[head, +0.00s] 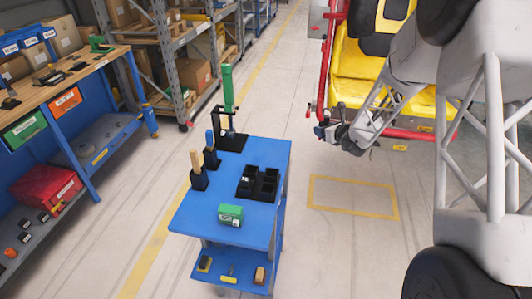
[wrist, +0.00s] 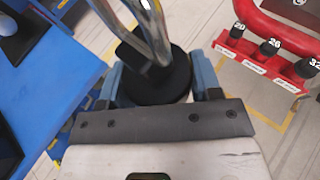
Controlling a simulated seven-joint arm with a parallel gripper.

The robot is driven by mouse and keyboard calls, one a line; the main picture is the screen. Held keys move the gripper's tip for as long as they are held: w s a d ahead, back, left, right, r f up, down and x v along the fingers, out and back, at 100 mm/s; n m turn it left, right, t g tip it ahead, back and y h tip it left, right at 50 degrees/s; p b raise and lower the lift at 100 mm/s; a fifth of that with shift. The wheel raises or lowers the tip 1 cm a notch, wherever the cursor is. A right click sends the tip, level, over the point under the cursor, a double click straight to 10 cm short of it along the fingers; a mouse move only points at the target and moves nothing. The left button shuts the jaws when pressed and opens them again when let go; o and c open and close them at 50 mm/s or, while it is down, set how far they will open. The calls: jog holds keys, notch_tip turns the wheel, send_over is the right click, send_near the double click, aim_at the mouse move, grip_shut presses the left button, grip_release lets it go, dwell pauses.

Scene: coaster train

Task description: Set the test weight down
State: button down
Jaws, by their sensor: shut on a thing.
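The test weight, a round black body (wrist: 158,88) with a shiny metal loop handle (wrist: 150,30), shows in the wrist view between my gripper's blue fingers. My gripper (wrist: 155,82) is shut on it. In the head view my gripper (head: 324,131) is to the right of the blue cart (head: 260,219), near the red frame of the yellow seat unit (head: 362,68). The weight is too small and dark to make out there. In the wrist view the cart (wrist: 62,95) lies to the left. I cannot see the weight's underside.
A red rack (wrist: 262,50) with black knobs marked 20, 26 and 32 stands at right in the wrist view. Free floor with a yellow rectangle (head: 352,211) lies right of the cart.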

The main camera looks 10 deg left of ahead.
jog(key=s+a+r+n+g+y, duration=0.1)
jog(key=s+a, duration=0.4)
jog(key=a, duration=0.5)
jog(key=s+a+r+n+g+y, duration=0.2)
jog(key=s+a+r+n+g, duration=0.2)
jog(key=a, duration=0.7)
notch_tip(320, 180, up, 2)
jog(key=shift+s+r+y, duration=0.1)
jog(key=shift+s+y, duration=0.2)
jog(key=shift+s, duration=0.6)
send_over(266, 152)
jog(key=shift+f, duration=3.15)
jog(key=shift+f, duration=1.85)
jog(key=shift+f, duration=0.15)
